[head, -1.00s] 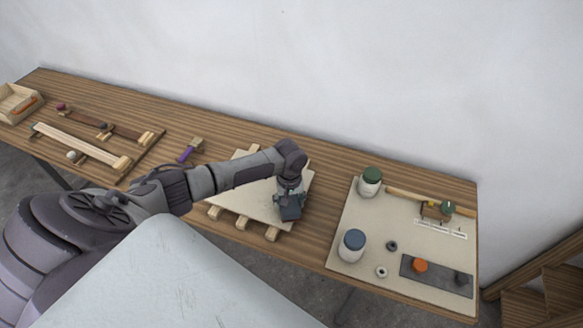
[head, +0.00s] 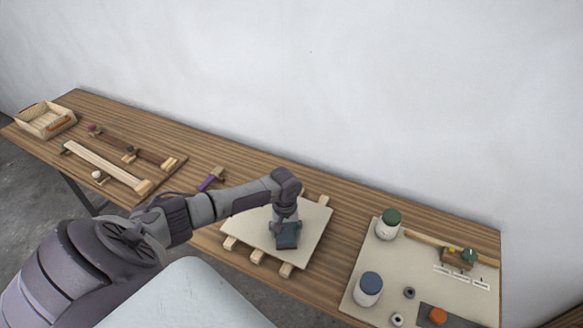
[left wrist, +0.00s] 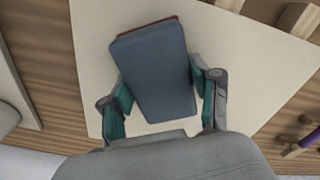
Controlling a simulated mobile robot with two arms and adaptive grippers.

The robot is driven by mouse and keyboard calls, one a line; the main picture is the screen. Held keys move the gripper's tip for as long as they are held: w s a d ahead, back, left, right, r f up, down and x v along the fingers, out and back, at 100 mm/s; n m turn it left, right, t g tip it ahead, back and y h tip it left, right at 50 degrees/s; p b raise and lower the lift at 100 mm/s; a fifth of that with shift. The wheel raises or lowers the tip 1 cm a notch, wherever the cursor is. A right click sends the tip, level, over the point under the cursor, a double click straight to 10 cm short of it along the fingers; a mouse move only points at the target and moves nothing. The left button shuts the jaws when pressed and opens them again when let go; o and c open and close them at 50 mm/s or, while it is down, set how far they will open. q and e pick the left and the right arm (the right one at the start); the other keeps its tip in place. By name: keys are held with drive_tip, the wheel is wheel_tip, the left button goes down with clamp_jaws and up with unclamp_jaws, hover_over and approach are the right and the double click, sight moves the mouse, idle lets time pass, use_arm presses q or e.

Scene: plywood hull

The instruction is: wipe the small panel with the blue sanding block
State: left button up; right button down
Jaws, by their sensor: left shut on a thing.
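The blue sanding block (head: 286,236) is over the small panel, and it fills the middle of the left wrist view (left wrist: 153,68), with a reddish-brown edge at its far end. My left gripper (head: 284,225) is shut on the block, a finger on each side in the left wrist view (left wrist: 162,100). The small panel (head: 312,222) is a pale board lying on wooden strips; it also shows in the left wrist view (left wrist: 245,75). Whether the block's underside touches the panel cannot be told. My right gripper is not in view.
A pale board (head: 372,310) with jars and small parts lies to the right. A purple-handled tool (head: 208,182) lies just left of the panel. Wooden strips (head: 108,165) and a wooden tray (head: 45,118) are farther left. Bare bench shows behind the panel.

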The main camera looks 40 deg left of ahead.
sight(306, 246)
use_arm(q)
drive_tip(key=shift+s+a, duration=0.25)
drive_tip(key=shift+a, duration=0.65)
drive_tip(key=shift+s+a, duration=0.2)
drive_tip(key=shift+a, duration=0.65)
drive_tip(key=shift+w+d, duration=0.25)
drive_tip(key=shift+d, duration=0.85)
drive_tip(key=shift+w+d, duration=0.25)
drive_tip(key=shift+d, duration=0.8)
drive_tip(key=shift+w+d, duration=0.25)
drive_tip(key=shift+d, duration=0.5)
drive_tip(key=shift+w+d, duration=0.2)
drive_tip(key=shift+d, duration=0.55)
drive_tip(key=shift+w+d+f, duration=0.1)
drive_tip(key=shift+w+d, duration=0.05)
drive_tip(key=shift+d, duration=0.7)
drive_tip(key=shift+w+d, duration=0.15)
drive_tip(key=shift+d, duration=0.65)
drive_tip(key=shift+a+r, duration=0.1)
drive_tip(key=shift+r, duration=2.95)
drive_tip(key=shift+w+r, duration=0.1)
drive_tip(key=shift+r, duration=1.4)
